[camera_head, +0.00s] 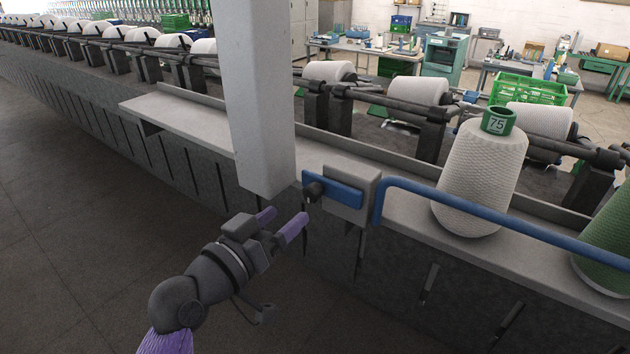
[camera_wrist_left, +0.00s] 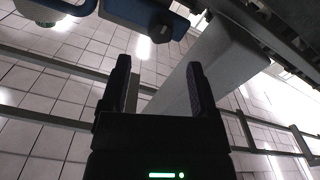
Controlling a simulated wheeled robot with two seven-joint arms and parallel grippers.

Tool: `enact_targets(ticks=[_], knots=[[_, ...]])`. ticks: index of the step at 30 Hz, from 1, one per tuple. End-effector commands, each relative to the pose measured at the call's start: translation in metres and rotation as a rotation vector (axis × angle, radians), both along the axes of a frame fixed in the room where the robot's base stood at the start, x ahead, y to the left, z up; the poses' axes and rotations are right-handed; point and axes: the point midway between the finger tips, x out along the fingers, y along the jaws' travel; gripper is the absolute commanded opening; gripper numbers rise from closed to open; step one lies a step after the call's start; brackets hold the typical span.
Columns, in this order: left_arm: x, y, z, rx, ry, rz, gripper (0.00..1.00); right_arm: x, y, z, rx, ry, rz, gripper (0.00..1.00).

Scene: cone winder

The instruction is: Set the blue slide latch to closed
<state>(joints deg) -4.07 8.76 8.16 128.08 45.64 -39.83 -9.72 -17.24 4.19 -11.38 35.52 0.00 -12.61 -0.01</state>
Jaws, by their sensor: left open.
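The blue slide latch (camera_head: 344,192) is a flat blue bar running through a grey housing block (camera_head: 359,205) on the front edge of the machine ledge. A dark round knob (camera_head: 313,191) sits at the bar's left end. In the left wrist view the blue latch (camera_wrist_left: 130,12) shows at the top, partly cut off by the frame. My left gripper (camera_head: 286,218) is open and empty, below and left of the knob and apart from it. Its two fingers (camera_wrist_left: 158,75) also show spread in the wrist view. My right gripper is out of view.
A grey post (camera_head: 262,100) stands just left of the latch. A blue rail (camera_head: 470,209) starts right beside the housing. A white yarn cone (camera_head: 478,175) stands on the ledge (camera_head: 405,235) behind the rail. Open floor (camera_head: 90,250) lies to the left.

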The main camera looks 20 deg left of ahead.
Motion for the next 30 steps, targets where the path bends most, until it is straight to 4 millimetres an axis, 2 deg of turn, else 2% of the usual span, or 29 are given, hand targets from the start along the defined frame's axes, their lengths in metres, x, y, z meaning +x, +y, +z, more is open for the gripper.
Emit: enact_targets(ticks=[3, 9, 20, 30], knots=[[0.029, -0.010, 0.003, -0.005, 0.000, 0.001, 0.77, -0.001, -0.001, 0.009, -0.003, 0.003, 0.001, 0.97], [0.058, -0.021, 0.000, -0.002, 0.001, 0.002, 0.77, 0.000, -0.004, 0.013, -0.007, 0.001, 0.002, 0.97], [0.064, -0.023, -0.001, 0.001, 0.002, 0.003, 0.75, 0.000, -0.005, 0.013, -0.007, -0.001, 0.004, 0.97], [0.064, -0.023, -0.001, 0.001, 0.002, 0.003, 0.03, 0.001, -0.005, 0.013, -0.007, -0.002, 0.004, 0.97]])
